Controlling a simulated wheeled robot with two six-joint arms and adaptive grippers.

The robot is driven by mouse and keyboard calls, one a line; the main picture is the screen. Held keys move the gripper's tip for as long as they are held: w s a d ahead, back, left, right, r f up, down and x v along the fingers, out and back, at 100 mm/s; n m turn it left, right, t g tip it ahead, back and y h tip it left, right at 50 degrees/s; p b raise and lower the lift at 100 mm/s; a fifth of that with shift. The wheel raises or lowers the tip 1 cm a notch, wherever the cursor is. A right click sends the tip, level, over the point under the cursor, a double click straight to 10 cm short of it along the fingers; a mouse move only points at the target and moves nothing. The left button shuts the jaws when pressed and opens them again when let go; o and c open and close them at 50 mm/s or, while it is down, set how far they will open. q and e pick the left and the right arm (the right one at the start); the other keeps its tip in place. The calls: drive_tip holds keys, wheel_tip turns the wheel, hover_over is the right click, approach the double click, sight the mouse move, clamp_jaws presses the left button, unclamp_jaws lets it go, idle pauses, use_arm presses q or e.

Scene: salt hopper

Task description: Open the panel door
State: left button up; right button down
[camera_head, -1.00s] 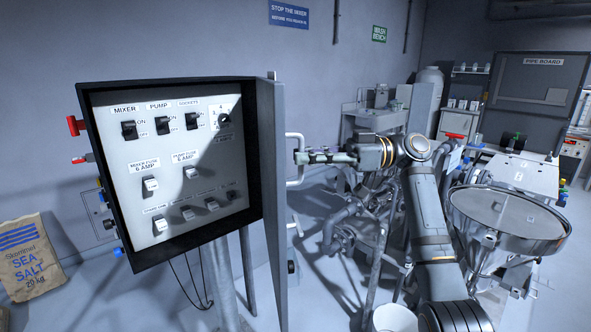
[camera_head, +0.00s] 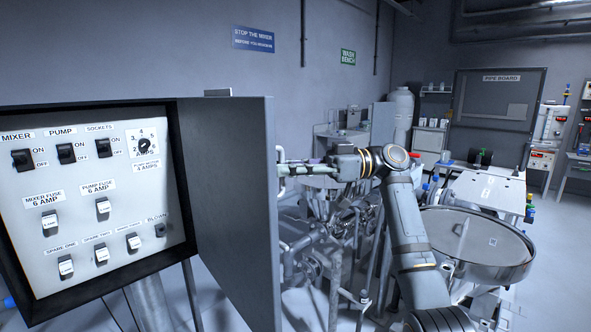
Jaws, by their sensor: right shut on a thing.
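The panel door (camera_head: 238,205) stands open, hinged along the right side of the black-framed control panel (camera_head: 90,192). Its inner face shows as a broad grey sheet. The pale door handle (camera_head: 281,186) shows just past the door's free edge, on the outer side, and is partly hidden by the door. My right gripper (camera_head: 290,169) reaches in from the right and is shut on the handle; its fingertips are partly hidden by the door's edge. My left gripper is out of view.
The panel carries switches, fuses and a dial (camera_head: 143,142). Behind my right arm are pipework and a wash bench (camera_head: 340,135). A round steel hopper (camera_head: 475,240) stands at the right, close to my arm. Clear floor shows at far right.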

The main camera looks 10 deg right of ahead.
drive_tip(key=shift+a+r, duration=0.15)
drive_tip(key=shift+r, duration=0.05)
drive_tip(key=c, duration=1.8)
unclamp_jaws()
drive_tip(key=shift+c, duration=0.2)
drive_tip(key=shift+o, duration=1.1)
drive_tip(key=shift+w+a, duration=0.2)
drive_tip(key=shift+o, duration=1.1)
drive_tip(key=shift+w+a+f, duration=0.25)
drive_tip(key=shift+w+a, duration=0.1)
drive_tip(key=shift+a, duration=0.1)
drive_tip(key=d, duration=1.2)
drive_tip(key=shift+d, duration=0.2)
